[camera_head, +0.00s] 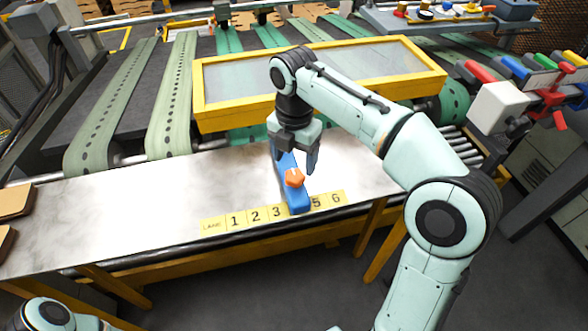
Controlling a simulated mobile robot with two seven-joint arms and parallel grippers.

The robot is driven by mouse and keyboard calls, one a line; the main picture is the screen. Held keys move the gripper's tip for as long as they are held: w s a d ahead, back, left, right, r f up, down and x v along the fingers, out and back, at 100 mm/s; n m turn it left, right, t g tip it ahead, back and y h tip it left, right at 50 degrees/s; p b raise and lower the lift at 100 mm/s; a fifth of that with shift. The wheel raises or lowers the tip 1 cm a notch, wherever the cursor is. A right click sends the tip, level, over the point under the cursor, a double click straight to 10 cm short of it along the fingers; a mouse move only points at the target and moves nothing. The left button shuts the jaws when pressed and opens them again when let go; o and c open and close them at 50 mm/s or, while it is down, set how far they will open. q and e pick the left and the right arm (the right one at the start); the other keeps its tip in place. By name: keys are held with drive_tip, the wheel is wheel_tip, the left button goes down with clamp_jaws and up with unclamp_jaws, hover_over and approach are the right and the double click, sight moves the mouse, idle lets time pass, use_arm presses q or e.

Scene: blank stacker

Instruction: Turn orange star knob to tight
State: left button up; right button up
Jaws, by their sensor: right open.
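The orange star knob (294,177) sits on top of a blue block (299,203) on the metal table, just behind the numbered strip. The block covers the strip between 3 and 5. My right gripper (298,164) points down at the knob with its fingers apart, close to it and slightly behind. I cannot tell whether a finger touches the knob. No tight mark can be made out on the block. Of my left arm only a part shows at the bottom left corner, and its gripper is out of view.
A yellow lane strip (235,219) with numbers runs along the table's front edge. A yellow-framed clear panel (220,112) stands behind the gripper. Brown pieces (14,202) lie at the left end. The metal table (130,210) is clear on the left. Coloured handles (512,66) stand at the right.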

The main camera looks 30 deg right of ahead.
sight(295, 175)
drive_tip(key=f, duration=0.4)
drive_tip(key=shift+s+b, duration=0.35)
drive_tip(key=shift+w+f, duration=0.15)
drive_tip(key=shift+f, duration=0.1)
use_arm(q)
drive_tip(key=shift+s+f, duration=0.7)
drive_tip(key=shift+s, duration=0.2)
use_arm(e)
drive_tip(key=shift+w, duration=0.1)
drive_tip(key=c, duration=1.1)
drive_tip(key=shift+o, duration=0.2)
